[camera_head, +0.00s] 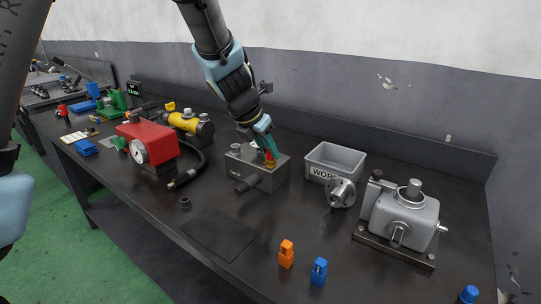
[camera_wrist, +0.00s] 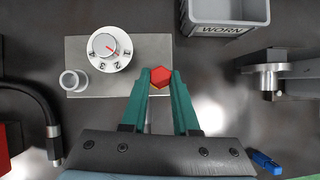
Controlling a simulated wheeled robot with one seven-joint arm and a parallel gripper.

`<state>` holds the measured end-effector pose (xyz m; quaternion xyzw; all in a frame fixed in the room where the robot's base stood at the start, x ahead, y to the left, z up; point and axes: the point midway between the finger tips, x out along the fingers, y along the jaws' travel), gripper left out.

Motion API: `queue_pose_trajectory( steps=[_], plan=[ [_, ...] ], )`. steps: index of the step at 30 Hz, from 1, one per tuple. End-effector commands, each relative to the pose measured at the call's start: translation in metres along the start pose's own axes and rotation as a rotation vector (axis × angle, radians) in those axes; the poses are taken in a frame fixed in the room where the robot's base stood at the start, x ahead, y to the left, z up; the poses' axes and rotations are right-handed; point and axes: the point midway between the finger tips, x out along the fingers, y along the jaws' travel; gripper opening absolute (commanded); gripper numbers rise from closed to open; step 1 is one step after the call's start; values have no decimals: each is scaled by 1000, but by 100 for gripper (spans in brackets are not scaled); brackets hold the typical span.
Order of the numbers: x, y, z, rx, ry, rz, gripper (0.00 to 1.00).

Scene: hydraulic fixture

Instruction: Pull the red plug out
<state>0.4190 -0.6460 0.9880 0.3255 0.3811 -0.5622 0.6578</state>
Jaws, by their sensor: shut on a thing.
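The red plug (camera_wrist: 160,76) has a hexagonal head and sits between my gripper's teal fingertips in the wrist view. My gripper (camera_wrist: 160,88) is shut on it from above. In the head view the plug (camera_head: 271,161) shows as a small red patch below my gripper (camera_head: 268,150), at the top of the grey fixture block (camera_head: 268,179). The block also shows in the wrist view (camera_wrist: 90,52), with a white dial with a red pointer (camera_wrist: 107,48) and a pale ring-shaped port (camera_wrist: 73,81). Whether the plug is still seated cannot be told, as the fingers hide its lower part.
A grey bin marked WORN (camera_head: 334,163) stands right of the block, with a round metal flange (camera_head: 342,193) before it. A grey gearbox-like unit (camera_head: 402,215) is farther right. A black hose (camera_head: 190,176) lies left. Orange (camera_head: 287,254) and blue (camera_head: 319,271) pieces stand at the front.

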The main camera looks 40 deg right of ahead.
Motion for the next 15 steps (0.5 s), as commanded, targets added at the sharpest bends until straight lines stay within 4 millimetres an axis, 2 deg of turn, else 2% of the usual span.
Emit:
queue_pose_trajectory(
  steps=[15],
  plan=[
    [-21, 0, 12, -1, 0, 0, 0]
  ],
)
